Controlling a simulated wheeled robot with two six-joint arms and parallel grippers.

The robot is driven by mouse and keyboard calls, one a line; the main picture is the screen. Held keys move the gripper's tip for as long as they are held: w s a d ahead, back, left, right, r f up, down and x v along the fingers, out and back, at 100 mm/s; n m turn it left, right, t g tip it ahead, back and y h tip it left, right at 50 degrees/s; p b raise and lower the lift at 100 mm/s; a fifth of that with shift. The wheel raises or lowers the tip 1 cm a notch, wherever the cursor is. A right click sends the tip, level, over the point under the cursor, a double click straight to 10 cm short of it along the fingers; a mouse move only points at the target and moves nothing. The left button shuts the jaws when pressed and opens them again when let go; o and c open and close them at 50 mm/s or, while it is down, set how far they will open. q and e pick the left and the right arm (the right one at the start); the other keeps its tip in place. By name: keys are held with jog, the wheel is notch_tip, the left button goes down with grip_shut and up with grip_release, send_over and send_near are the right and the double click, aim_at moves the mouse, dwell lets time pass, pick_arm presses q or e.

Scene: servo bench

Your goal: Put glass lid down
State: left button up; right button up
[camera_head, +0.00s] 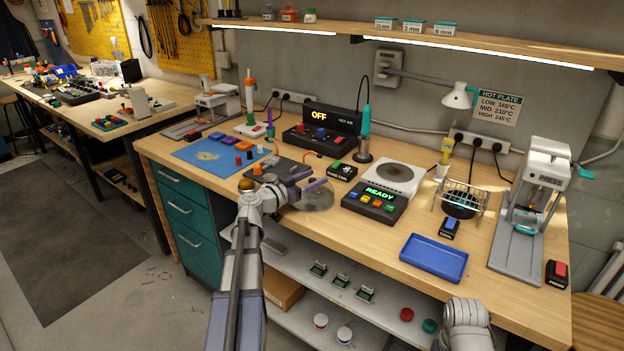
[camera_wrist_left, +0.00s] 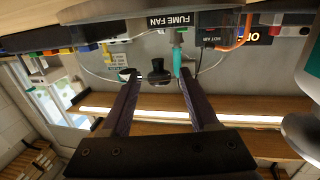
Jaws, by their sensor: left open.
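The glass lid (camera_head: 318,201) is a clear round disc near the bench's front edge, left of the hot plate. I cannot tell whether it rests on the wood. My left gripper (camera_head: 309,180) is open, with its purple fingers over the lid's far side. In the left wrist view, which is upside down, a black knob (camera_wrist_left: 158,73) shows in the gap between the fingertips of the left gripper (camera_wrist_left: 155,78); neither finger visibly touches it. The lid's glass is hard to make out there. My right gripper is out of view; only part of that arm shows.
The hot plate (camera_head: 391,178) has a control box reading READY (camera_head: 375,203). A blue tray (camera_head: 433,259) lies at the front right, beside a press (camera_head: 535,200). Wood between control box and tray is free.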

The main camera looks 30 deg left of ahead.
pick_arm(q)
jog(key=shift+w+r+p, duration=0.2)
jog(key=shift+r+p, duration=0.15)
jog(key=shift+p, duration=0.15)
jog(key=shift+s+r+p, duration=0.15)
jog(key=shift+r+p, duration=0.05)
jog(key=shift+p, duration=0.1)
jog(key=v, duration=1.1)
jog(key=shift+s+a, duration=0.15)
jog(key=shift+s, duration=0.2)
